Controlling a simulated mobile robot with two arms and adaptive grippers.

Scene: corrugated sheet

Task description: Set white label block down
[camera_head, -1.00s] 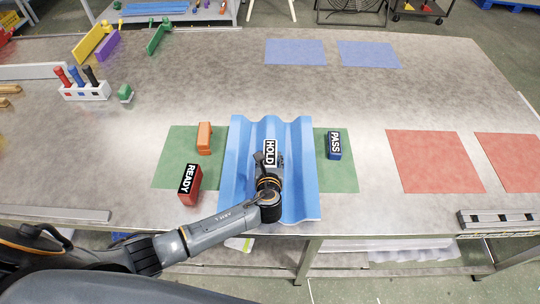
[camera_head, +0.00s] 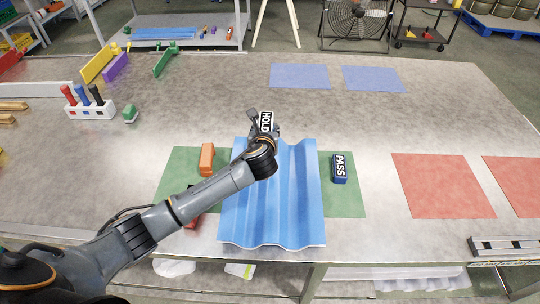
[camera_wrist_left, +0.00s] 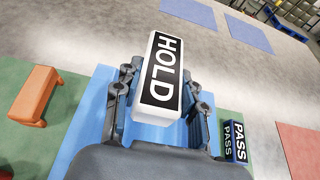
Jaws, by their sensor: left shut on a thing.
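The white label block marked HOLD (camera_head: 266,122) is in my left gripper (camera_head: 263,128), near the far edge of the blue corrugated sheet (camera_head: 290,200) in the head view. In the left wrist view the block (camera_wrist_left: 158,80) sits between the two fingers of the gripper (camera_wrist_left: 160,100), which are shut on it. The block appears raised above the sheet; its exact height is hard to tell. My right gripper is not in view.
An orange block (camera_head: 207,159) lies left of the sheet on a green mat (camera_head: 175,172). A blue PASS block (camera_head: 339,168) lies to the right. A red block (camera_head: 192,220) is mostly hidden behind my arm. Bare table lies beyond the sheet.

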